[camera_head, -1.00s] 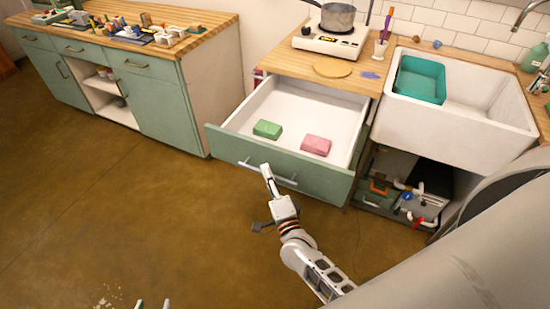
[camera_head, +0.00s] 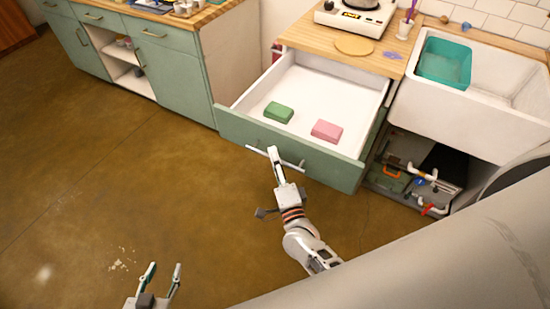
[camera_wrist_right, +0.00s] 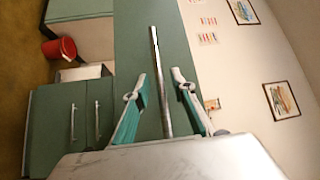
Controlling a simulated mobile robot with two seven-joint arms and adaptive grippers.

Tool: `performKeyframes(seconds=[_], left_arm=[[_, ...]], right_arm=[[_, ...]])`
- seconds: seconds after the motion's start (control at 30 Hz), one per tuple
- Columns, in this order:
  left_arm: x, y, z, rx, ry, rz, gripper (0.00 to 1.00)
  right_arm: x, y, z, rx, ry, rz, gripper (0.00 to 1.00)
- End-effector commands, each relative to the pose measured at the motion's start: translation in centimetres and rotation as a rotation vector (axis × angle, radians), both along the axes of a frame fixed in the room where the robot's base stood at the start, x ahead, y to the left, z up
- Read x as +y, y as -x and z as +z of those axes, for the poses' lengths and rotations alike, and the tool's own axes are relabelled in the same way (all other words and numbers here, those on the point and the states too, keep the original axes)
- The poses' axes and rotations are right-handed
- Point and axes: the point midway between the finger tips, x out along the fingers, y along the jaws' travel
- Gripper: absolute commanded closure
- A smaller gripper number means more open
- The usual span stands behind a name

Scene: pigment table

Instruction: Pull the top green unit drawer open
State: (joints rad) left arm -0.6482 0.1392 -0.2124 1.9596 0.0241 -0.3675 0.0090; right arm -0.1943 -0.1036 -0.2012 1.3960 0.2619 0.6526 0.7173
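The top green unit drawer (camera_head: 235,127) under the wooden counter stands pulled out, with its white inside showing. A green block (camera_head: 278,112) and a pink block (camera_head: 326,131) lie in it. Its metal bar handle (camera_head: 292,165) runs along the front. My right gripper (camera_head: 273,152) is at the handle. In the right wrist view the bar handle (camera_wrist_right: 160,75) passes between its two teal-padded fingers (camera_wrist_right: 160,78), which are spread with gaps on both sides. My left gripper (camera_head: 164,268) is open and empty over the floor at the lower left, away from the drawer.
A hot plate (camera_head: 355,15) stands on the counter (camera_head: 305,32). To the right is a white sink (camera_head: 460,115) with a teal basin (camera_head: 445,62), and open plumbing below. Another green cabinet (camera_head: 165,70) is at the left. The brown floor (camera_head: 120,180) before the drawer is clear.

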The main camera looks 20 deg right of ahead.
Motion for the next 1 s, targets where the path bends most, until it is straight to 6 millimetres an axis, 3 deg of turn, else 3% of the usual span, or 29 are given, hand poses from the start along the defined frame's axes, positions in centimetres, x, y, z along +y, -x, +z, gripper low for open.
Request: performKeyframes(seconds=[0.23,0.37,0.8,1.0], left_arm=[[0.1,0.1,0.1,0.001,-0.002,-0.001,0.6],[0.0,0.1,0.1,0.0,-0.002,-0.001,0.6],[0.0,0.0,0.1,-0.001,0.0,0.0,0.6],[0.0,0.0,0.1,-0.001,0.0,0.0,0.6]], right_arm=[[0.0,0.1,0.0,-0.001,0.0,0.0,0.75],[0.1,1.1,-0.2,0.0,0.0,0.001,0.75],[0.6,9.4,-1.4,0.002,0.0,0.002,0.75],[0.8,11.4,-1.6,0.0,0.0,0.0,0.75]])
